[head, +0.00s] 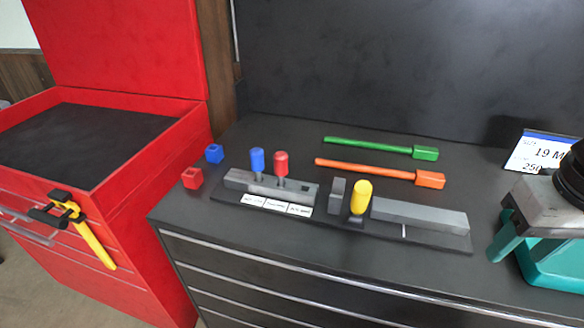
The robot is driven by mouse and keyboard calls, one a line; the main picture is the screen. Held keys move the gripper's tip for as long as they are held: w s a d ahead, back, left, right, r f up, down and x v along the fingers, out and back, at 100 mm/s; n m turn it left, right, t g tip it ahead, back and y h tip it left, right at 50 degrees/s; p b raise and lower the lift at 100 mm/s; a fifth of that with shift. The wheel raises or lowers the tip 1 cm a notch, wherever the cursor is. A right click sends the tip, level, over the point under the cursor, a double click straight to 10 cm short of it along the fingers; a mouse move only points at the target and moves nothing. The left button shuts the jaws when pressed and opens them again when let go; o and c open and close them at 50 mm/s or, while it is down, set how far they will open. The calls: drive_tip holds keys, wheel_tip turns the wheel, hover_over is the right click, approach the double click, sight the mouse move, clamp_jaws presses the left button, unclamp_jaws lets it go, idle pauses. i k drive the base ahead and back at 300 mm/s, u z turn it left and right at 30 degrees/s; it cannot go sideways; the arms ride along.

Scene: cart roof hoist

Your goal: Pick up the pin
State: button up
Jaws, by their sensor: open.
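Several upright pin-like pieces stand on the dark bench. A blue-topped pin (257,161) and a red-topped pin (281,163) stand in a grey block (236,180), which has a dark square hole at its right end. A thicker yellow pin (361,196) stands farther right, between a small dark upright block (336,194) and a long grey bar (420,214). I cannot tell which of these is the task's pin. White labels (276,204) lie along the front of the grey block.
Green (370,145) and orange (365,169) rods lie behind. Blue (214,153) and red (192,178) cubes sit left.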

sight(280, 159)
drive_tip(key=k, duration=0.5)
drive_tip(key=u, duration=1.9)
drive_tip(key=i, duration=0.9)
drive_tip(key=z, duration=2.2)
